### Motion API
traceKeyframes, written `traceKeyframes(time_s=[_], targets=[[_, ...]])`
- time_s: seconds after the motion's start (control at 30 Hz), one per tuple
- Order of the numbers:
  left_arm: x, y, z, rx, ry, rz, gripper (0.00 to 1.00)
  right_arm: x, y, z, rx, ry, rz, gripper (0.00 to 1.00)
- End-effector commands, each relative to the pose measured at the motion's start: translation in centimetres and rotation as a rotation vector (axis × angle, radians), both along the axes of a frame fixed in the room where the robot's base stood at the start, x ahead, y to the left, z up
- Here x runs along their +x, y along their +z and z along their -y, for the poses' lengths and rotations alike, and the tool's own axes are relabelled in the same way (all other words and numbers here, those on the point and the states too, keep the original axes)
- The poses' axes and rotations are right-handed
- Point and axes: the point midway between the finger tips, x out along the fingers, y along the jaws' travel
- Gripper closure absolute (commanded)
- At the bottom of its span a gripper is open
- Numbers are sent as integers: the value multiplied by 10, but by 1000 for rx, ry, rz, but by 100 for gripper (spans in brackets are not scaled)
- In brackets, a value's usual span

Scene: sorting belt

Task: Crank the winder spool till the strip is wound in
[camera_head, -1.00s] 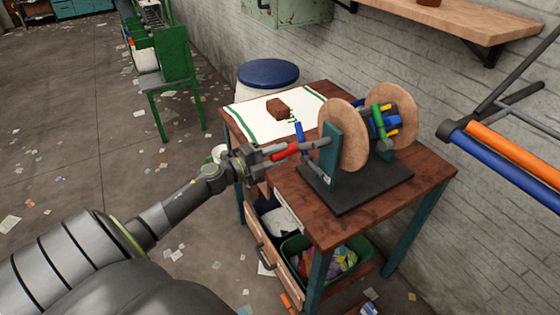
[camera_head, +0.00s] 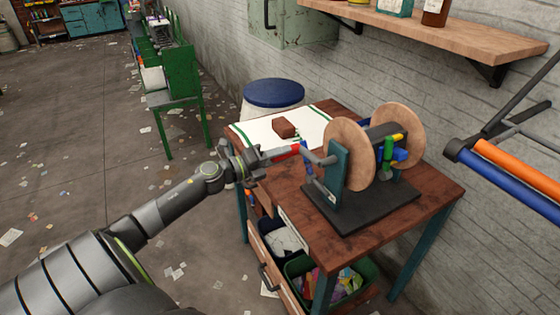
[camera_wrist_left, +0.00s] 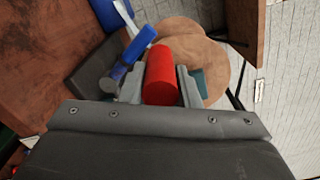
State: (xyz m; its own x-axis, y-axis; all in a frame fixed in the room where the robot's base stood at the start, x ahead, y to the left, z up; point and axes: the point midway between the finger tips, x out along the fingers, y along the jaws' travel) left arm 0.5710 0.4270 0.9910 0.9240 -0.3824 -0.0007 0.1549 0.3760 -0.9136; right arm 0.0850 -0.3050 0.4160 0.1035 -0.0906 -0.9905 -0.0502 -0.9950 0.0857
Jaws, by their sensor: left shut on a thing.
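The winder spool (camera_head: 345,150) has two round wooden discs on a dark base plate (camera_head: 362,204) with a teal upright (camera_head: 337,172), on a wooden table. Blue, green and yellow pieces (camera_head: 392,152) show between the discs. The crank's red handle (camera_head: 284,152) points left from the winder. My left gripper (camera_head: 268,157) is shut on the red handle, which also lies between the two fingers in the left wrist view (camera_wrist_left: 160,76). A blue strip (camera_head: 304,158) hangs near the handle, and a blue piece also shows in the wrist view (camera_wrist_left: 131,48). My right gripper is not in view.
A brown block (camera_head: 284,128) lies on a white, green-edged cloth (camera_head: 258,134) at the table's back left. A green bin (camera_head: 362,289) sits below the table. A wooden shelf (camera_head: 440,32) hangs on the wall. A blue-topped drum (camera_head: 274,93) stands behind.

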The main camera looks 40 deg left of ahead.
Motion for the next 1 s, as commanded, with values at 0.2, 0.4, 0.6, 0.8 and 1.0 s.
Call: traceKeyframes(time_s=[0.2,0.4,0.6,0.8,1.0], targets=[[1,12,-2,103,2,42,100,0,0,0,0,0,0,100],[1,23,-2,195,1,81,100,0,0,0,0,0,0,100],[0,33,-1,286,2,118,100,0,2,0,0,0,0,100],[0,44,1,378,1,157,100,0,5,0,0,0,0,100],[-1,54,3,471,1,195,100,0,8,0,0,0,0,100]])
